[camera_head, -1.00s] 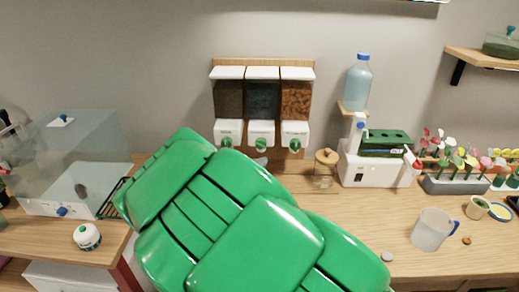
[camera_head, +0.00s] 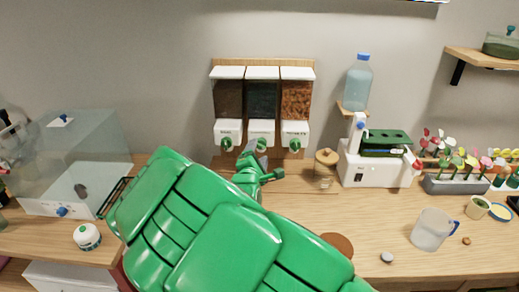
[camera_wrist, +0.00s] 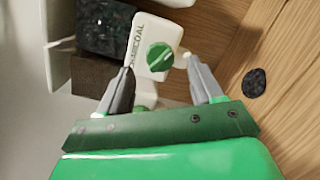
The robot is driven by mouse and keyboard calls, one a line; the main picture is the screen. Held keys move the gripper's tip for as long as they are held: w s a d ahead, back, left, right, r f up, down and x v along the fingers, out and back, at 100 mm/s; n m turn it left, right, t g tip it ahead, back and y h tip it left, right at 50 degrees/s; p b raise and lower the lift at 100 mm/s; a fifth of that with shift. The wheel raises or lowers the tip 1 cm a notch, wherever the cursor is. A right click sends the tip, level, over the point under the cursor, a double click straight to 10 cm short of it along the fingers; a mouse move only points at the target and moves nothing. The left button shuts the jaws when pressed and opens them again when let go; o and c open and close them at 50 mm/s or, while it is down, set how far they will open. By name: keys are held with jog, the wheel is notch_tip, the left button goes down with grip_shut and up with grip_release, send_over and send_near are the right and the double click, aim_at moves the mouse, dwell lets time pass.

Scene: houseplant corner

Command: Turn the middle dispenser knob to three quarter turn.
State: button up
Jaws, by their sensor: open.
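The dispenser (camera_head: 263,97) hangs on the back wall with three bins side by side, each with a white front and a green knob. The middle knob (camera_head: 261,145) is just above and behind my gripper (camera_head: 266,168). In the wrist view the green knob (camera_wrist: 160,57) sits on a white front lettered "...COAL", its grip bar tilted. My gripper (camera_wrist: 159,64) is open there, one fingertip on each side of the knob in the picture. I cannot tell whether either finger touches it.
The left knob (camera_head: 227,144) and right knob (camera_head: 295,145) flank the middle one. A lidded jar (camera_head: 326,170) and a white machine (camera_head: 372,172) stand to the right. A clear box (camera_head: 75,165) is at left. A dark patch (camera_wrist: 254,83) lies on the wood.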

aim_at(260, 147)
jog(key=shift+w+d, duration=0.15)
jog(key=shift+w, duration=0.6)
jog(key=shift+w+d, duration=0.1)
jog(key=shift+w, duration=0.65)
jog(key=c, duration=1)
jog(key=shift+c, duration=0.2)
